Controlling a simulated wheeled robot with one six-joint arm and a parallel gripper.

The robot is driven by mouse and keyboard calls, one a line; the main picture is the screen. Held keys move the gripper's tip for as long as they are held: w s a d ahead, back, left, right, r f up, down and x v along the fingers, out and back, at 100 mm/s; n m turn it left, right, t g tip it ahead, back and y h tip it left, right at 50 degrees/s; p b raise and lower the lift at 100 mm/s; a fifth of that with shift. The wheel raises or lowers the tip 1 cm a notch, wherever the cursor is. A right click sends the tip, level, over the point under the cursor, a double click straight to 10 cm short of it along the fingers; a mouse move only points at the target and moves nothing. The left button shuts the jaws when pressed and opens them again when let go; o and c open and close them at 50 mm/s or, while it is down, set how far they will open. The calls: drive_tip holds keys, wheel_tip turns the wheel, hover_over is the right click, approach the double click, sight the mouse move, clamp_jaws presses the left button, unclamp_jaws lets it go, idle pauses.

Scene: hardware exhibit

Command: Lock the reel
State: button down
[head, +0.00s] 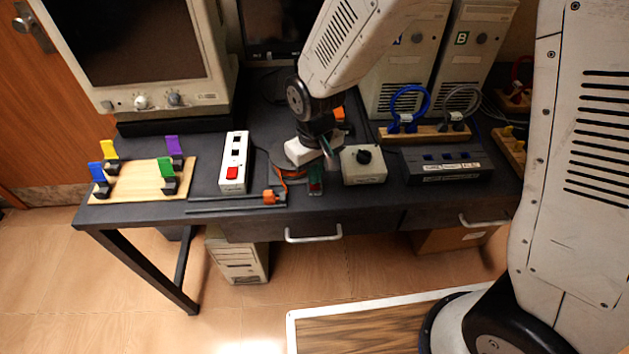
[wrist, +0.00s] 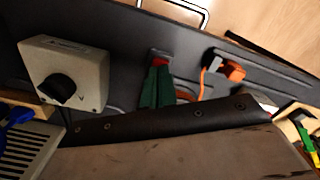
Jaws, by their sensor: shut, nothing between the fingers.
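The reel appears to be the dark round part (head: 283,157) with orange cable (head: 281,184) at its front edge, on the desk below my wrist. My arm hides much of it. A small red-and-green piece (head: 316,186) lies just right of the cable. Its red part (wrist: 161,62) also shows in the wrist view, behind my fingertips. My gripper (head: 331,162) is shut and empty, pointing down near that piece. In the wrist view its green fingers (wrist: 158,82) are together. I cannot tell whether they touch the piece.
A grey box with a black knob (head: 364,164) stands close right of my gripper. A white switch box (head: 234,163) and a wooden board (head: 135,185) with coloured levers are left. A dark socket box (head: 446,164) is right.

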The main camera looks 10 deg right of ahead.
drive_tip(key=shift+f, duration=0.8)
idle(0.4)
drive_tip(key=shift+r, duration=3.5)
drive_tip(key=s+d+r+m+t, duration=0.1)
drive_tip(key=s+d+r+m, duration=0.4)
drive_tip(key=s+d+r, duration=1.2)
drive_tip(key=s+d, duration=0.2)
drive_tip(key=d, duration=0.1)
drive_tip(key=shift+s+d+r+m, duration=0.3)
drive_tip(key=shift+d+r, duration=0.1)
